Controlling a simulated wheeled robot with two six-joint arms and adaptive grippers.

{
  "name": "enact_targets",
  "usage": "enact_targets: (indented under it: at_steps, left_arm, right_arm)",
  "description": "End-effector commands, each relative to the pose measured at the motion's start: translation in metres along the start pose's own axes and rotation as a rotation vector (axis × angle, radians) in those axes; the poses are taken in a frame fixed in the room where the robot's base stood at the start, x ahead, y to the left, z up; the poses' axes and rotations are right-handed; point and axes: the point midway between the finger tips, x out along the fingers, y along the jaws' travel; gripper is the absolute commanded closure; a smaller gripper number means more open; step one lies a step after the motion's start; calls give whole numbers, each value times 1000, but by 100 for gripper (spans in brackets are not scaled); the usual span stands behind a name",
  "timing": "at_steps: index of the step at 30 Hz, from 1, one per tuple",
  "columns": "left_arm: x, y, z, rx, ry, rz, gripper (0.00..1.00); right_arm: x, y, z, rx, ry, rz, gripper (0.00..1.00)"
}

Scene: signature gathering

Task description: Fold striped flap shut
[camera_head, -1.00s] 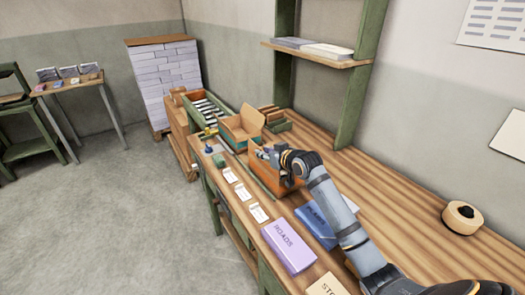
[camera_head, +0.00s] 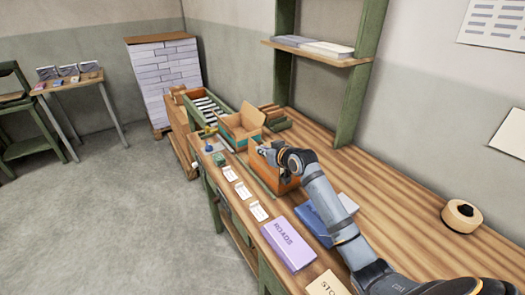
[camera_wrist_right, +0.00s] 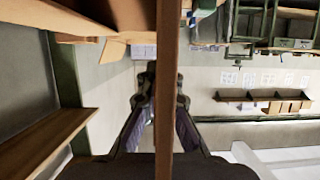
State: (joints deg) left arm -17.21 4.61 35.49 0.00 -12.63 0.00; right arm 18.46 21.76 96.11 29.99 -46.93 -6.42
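An orange-brown cardboard box (camera_head: 286,186) stands on the workbench, partly hidden by my right gripper (camera_head: 265,153). My right gripper is over its top at the near side, with the arm coming in from the lower right. In the right wrist view, a narrow brown board edge (camera_wrist_right: 168,60) runs vertically across the picture, in front of the fingers (camera_wrist_right: 158,100). It hides part of the space between the fingertips, so their closure is unclear. I cannot make out stripes on any flap. A second open box (camera_head: 240,125) with a teal band stands behind. My left gripper is out of view.
A purple ROADS box (camera_head: 289,245), a blue box (camera_head: 318,222) and white cards (camera_head: 244,191) lie along the bench. A green crate (camera_head: 206,104) stands beyond the boxes. A tape roll (camera_head: 462,214) sits at right. The bench's back right surface is clear.

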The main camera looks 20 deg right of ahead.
Motion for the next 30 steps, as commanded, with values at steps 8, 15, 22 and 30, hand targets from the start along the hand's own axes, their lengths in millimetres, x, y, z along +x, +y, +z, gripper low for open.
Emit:
enact_targets:
  at_steps: [8, 15, 22, 30]
  left_arm:
    - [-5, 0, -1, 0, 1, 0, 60]
    - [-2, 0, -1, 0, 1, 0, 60]
    - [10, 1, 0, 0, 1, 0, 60]
    - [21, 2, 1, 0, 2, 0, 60]
  right_arm:
    - [0, 7, 0, 91, -2, -36, 100]
    - [1, 18, 4, 255, -2, -103, 100]
    - [4, 27, 8, 406, 0, -166, 100]
    - [5, 34, 11, 525, 0, -216, 100]
